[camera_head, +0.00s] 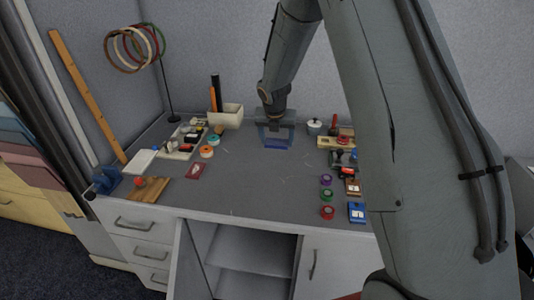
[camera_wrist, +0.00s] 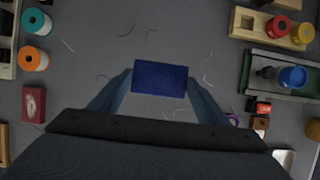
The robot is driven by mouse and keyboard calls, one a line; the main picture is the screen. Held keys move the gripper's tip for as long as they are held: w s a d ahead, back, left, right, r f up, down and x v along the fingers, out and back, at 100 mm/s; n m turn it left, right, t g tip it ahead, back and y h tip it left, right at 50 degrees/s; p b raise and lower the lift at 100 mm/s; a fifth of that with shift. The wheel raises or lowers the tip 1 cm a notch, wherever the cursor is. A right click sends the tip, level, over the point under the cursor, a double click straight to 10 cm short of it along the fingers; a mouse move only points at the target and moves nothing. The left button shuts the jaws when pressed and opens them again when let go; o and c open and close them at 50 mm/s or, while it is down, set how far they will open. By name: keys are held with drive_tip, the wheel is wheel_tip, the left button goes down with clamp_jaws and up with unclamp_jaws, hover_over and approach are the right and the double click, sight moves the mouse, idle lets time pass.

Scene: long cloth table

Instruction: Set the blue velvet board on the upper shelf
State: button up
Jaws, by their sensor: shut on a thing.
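The blue velvet board (camera_wrist: 160,79) is a small dark blue rectangle between the fingertips of my gripper (camera_wrist: 160,86) in the wrist view. The fingers close on its two short sides. In the head view the board (camera_head: 276,144) shows below my gripper (camera_head: 276,135), near the back middle of the table. I cannot tell whether it touches the table top. An open bay under the table front holds a grey shelf (camera_head: 250,258); its back is in shadow.
The grey table top (camera_head: 255,185) is mostly clear in the middle. Spools, trays and a white box (camera_head: 228,116) stand at the left and back. Thread spools (camera_head: 326,196) and small cards line the right. A stand with hoops (camera_head: 135,48) rises at back left.

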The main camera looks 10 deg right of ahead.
wheel_tip(320, 180, down, 8)
drive_tip(key=shift+s+a+f+p, duration=0.1)
drive_tip(key=shift+a+f+p, duration=0.05)
drive_tip(key=shift+f+p, duration=0.15)
idle(0.3)
drive_tip(key=o, duration=1.1)
drive_tip(key=shift+c, duration=0.2)
